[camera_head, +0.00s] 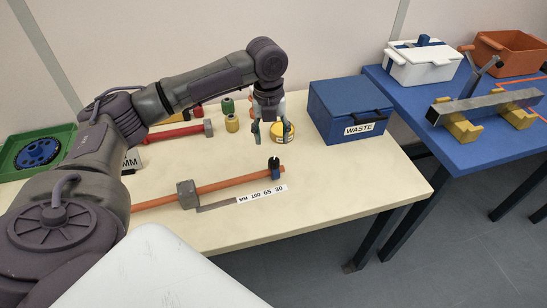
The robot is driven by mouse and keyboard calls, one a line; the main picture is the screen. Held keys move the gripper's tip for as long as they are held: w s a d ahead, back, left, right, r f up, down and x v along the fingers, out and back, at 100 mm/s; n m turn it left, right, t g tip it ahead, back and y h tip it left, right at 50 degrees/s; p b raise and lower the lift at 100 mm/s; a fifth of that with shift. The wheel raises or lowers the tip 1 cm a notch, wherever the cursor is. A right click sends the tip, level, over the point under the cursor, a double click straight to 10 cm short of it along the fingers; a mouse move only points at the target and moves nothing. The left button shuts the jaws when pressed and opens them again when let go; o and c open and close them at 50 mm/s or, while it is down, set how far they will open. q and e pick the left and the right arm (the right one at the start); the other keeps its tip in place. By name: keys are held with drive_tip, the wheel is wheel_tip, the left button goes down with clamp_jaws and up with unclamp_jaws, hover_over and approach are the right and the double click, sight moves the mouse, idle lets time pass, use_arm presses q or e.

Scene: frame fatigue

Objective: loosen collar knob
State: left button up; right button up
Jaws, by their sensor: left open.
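An orange rod (228,184) lies across the cream table, with a grey block (187,194) on it. A small dark-blue and black collar with a knob (274,164) sits near the rod's right end, upright. My left gripper (271,136) points down, open, behind and above the collar, apart from it. Its fingers stand in front of a yellow round tin (281,133) and partly hide it; I see nothing held. My left arm hides the rod's left part. My right gripper does not show.
A printed scale strip (262,194) lies in front of the rod. A blue WASTE box (348,109) stands at the back right. Small coloured cylinders and a red rod (175,133) lie behind. The front right of the cream table (345,185) is clear.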

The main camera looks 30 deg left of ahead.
sight(274, 160)
use_arm(q)
drive_tip(key=f, duration=0.8)
drive_tip(key=shift+w+d+f, duration=0.15)
drive_tip(key=shift+d+f, duration=0.05)
drive_tip(key=shift+f, duration=0.2)
